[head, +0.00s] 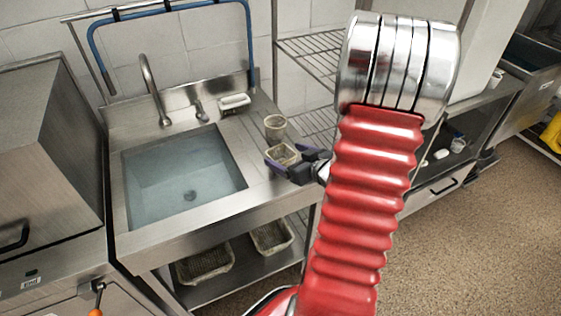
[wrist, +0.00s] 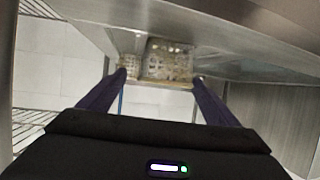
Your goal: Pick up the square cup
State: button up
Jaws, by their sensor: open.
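The square cup (head: 283,153), a small beige perforated basket, stands on the steel counter just right of the sink. My gripper (head: 284,161) is open at the counter's right side, with its dark purple fingers at the cup's near side. In the wrist view, which is turned over, the square cup (wrist: 168,60) shows ahead between the two fingertips (wrist: 160,76). I cannot tell whether the fingers touch it. A round perforated cup (head: 275,127) stands just behind the square cup; a beige perforated piece (wrist: 128,67) beside the left fingertip may be this cup.
The water-filled sink (head: 185,177) lies left of the cups, with a tap (head: 152,90) behind. A white dish (head: 234,103) sits at the back of the counter. Perforated baskets (head: 205,263) are on the shelf below. A wire rack (head: 305,60) stands behind right.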

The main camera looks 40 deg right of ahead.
aim_at(275, 151)
jog(key=shift+w+f, duration=0.25)
jog(key=shift+w, duration=0.3)
jog(key=shift+a+x, duration=0.15)
jog(key=shift+x, duration=1.15)
jog(key=shift+a+x, duration=0.1)
jog(key=shift+x, duration=1.2)
jog(key=shift+r, duration=0.1)
jog(key=c, duration=1.1)
jog(key=shift+r, duration=5)
